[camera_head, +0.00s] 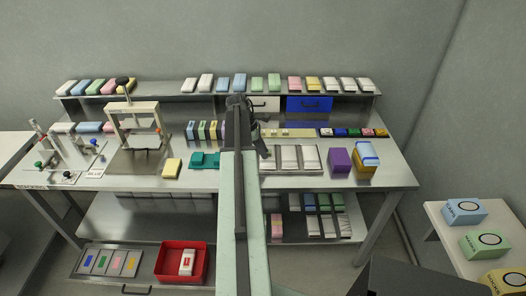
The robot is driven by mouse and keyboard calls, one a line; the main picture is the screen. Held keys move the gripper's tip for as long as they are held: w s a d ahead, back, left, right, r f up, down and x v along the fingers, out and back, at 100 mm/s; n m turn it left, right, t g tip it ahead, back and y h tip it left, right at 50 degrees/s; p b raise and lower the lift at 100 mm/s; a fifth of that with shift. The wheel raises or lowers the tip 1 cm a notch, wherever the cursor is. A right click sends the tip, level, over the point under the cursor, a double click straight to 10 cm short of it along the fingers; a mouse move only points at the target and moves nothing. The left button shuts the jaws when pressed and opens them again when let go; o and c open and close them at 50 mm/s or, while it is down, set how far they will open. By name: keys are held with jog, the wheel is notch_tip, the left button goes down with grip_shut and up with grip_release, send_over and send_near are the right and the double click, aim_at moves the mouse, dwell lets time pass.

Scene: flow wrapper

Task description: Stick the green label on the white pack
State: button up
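My arm reaches forward over the middle of the bench. My gripper (263,150) is dark and small at its far end, above the bench, and I cannot tell whether it is open or shut or holds anything. A green label-like patch (102,262) lies on a card in the open drawer at lower left, between a blue and a pink one. White packs (288,157) lie in a metal tray right of my arm. Which white pack is meant is unclear.
A red bin (161,270) holds a white pack with a red mark. Colour packs line the upper shelf (174,89). A press frame (110,160) and a rack stand at left. Purple (339,160) and yellow-blue boxes stand at right. My arm hides the bench middle.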

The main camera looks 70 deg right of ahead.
jog(key=p+v, duration=0.7)
jog(key=shift+r, duration=0.35)
jog(key=shift+w, duration=0.15)
